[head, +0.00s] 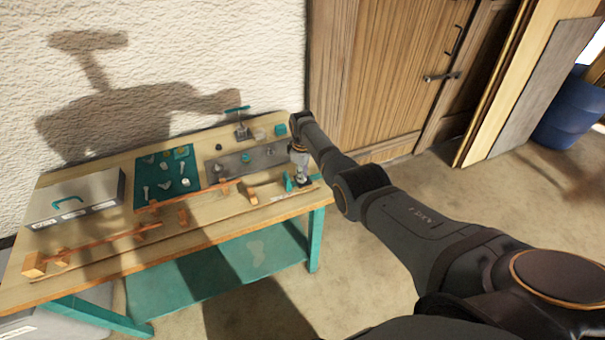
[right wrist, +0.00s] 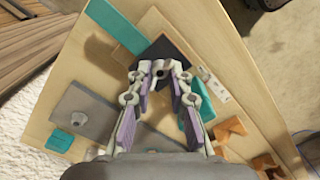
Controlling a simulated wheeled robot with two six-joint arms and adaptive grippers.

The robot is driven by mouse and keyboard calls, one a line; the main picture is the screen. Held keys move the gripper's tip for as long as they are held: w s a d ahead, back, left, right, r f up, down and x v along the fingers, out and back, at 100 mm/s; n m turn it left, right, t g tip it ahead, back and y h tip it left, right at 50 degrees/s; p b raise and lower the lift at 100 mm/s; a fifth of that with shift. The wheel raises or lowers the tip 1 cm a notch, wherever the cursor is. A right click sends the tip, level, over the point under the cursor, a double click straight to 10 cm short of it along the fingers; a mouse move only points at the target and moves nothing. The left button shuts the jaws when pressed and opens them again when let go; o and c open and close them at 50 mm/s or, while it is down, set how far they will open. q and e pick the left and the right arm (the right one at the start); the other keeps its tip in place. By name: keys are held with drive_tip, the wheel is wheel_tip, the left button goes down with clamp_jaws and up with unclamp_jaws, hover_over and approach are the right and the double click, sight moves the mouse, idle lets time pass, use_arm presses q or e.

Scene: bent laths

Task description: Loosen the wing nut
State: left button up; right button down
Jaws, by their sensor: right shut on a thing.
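My right gripper (head: 302,180) points down at the right end of the workbench, over a dark block (right wrist: 165,50) beside a teal part (head: 289,182). In the right wrist view its two fingers (right wrist: 161,68) come close together at the tips, over the dark block. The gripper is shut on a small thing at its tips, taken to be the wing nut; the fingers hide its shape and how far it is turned. My left gripper is not in view.
The wooden workbench (head: 95,262) carries a metal case (head: 75,197), a teal mat (head: 150,182) with small tools, a grey plate (head: 225,167) and orange-brown wooden pieces (head: 183,215). A wooden door (head: 385,75) and a blue barrel (head: 572,112) stand beyond.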

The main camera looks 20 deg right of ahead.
drive_tip(key=c, duration=1.2)
unclamp_jaws()
wheel_tip(320, 180, up, 12)
